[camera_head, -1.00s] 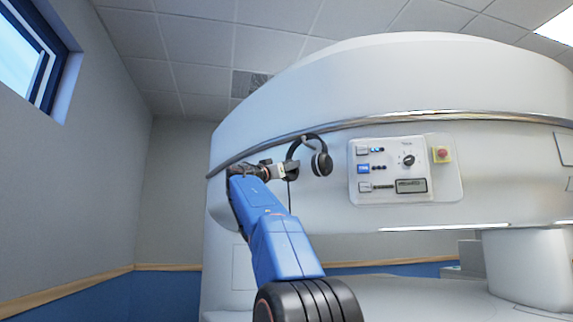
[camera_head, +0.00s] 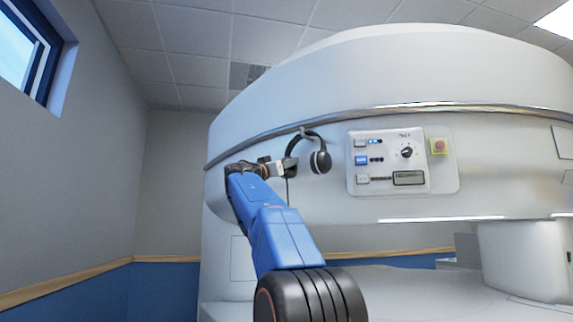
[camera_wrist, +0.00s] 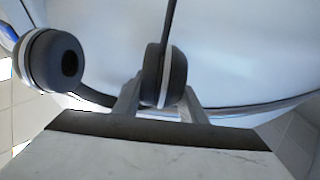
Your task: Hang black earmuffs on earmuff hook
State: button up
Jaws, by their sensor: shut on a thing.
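The black earmuffs (camera_head: 320,160) are at the front of the white magnet, with the headband arched upward and one cup to the right. My gripper (camera_head: 289,166) is shut on the other cup, at the left. In the wrist view, my fingers (camera_wrist: 160,100) sit on both sides of the held cup (camera_wrist: 172,75); the free cup (camera_wrist: 48,60) hangs to the left. A small earmuff hook (camera_head: 303,131) shows at the metal rail, by the top of the headband. I cannot tell whether the band rests on it or is just close to it.
The magnet's curved metal rail (camera_head: 400,110) runs above the earmuffs. A control panel (camera_head: 388,160) with a knob, buttons and a red emergency button (camera_head: 439,147) is to the right. A thin dark cable (camera_wrist: 171,18) extends from the held cup. Open space lies left of the magnet.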

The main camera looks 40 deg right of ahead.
jog(key=o, duration=1.3)
jog(key=v, duration=1.7)
jog(key=shift+a, duration=0.2)
